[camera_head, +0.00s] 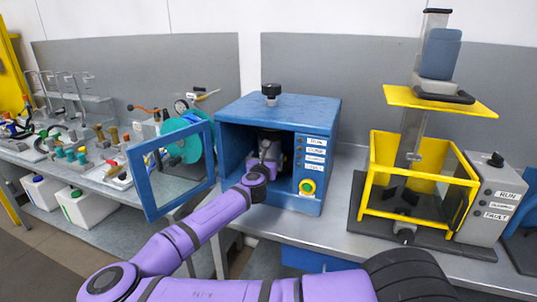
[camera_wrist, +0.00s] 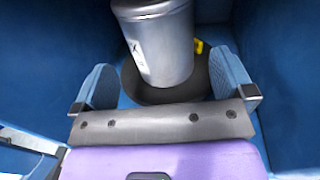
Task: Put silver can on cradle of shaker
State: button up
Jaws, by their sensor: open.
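The silver can (camera_wrist: 160,45), with a white label on its side, stands in the wrist view with its lower end on a dark round cradle (camera_wrist: 140,92) inside the shaker (camera_head: 275,107). The shaker is a blue box with an open front. My gripper (camera_head: 266,150) reaches into it. In the wrist view my gripper (camera_wrist: 164,72) is open, with one blue pad on each side of the can's lower part and gaps between pads and can. In the head view the can is hard to make out behind my gripper.
The shaker's blue-framed door (camera_head: 150,190) stands open on the left, near my arm. A yellow guarded machine (camera_head: 412,180) stands on the bench to the right. A cluttered bench (camera_head: 95,165) is at the left. Shaker walls are close around my gripper.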

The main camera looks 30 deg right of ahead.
jog(key=shift+v, duration=2.6)
jog(key=shift+c, duration=0.5)
